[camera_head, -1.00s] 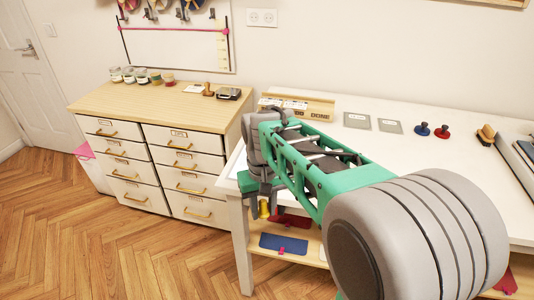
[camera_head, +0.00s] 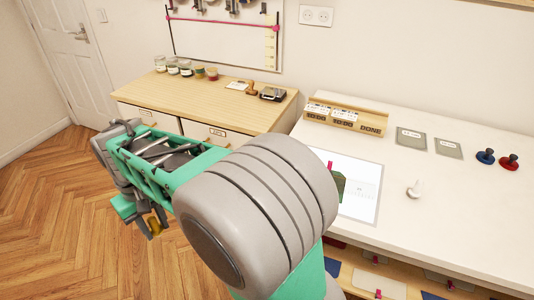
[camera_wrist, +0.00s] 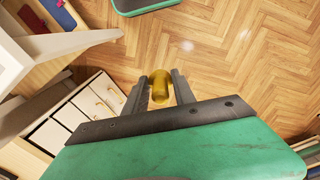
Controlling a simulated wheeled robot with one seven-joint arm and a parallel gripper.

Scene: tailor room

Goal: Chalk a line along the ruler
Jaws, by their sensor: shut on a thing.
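My gripper (camera_wrist: 160,88) is shut on a small yellow cylinder (camera_wrist: 160,76), which hangs between the two dark fingers above the wood floor. The cylinder also shows below my gripper in the head view (camera_head: 153,226), to the left of the white table. A white sheet or mat (camera_head: 361,197) with faint print lies on the table, partly hidden by my arm. A dark green piece (camera_head: 338,186) lies at its left side, with a small pink thing (camera_head: 331,167) by its top. I cannot pick out the chalk or a ruler for certain.
The white table (camera_head: 440,225) carries a wooden rack (camera_head: 345,114), grey cards (camera_head: 411,138), blue and red knobs (camera_head: 485,156) and a small whitish object (camera_head: 414,189). A drawer cabinet (camera_head: 213,97) with jars stands behind. A shelf with folded cloths is under the table. Open floor lies left.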

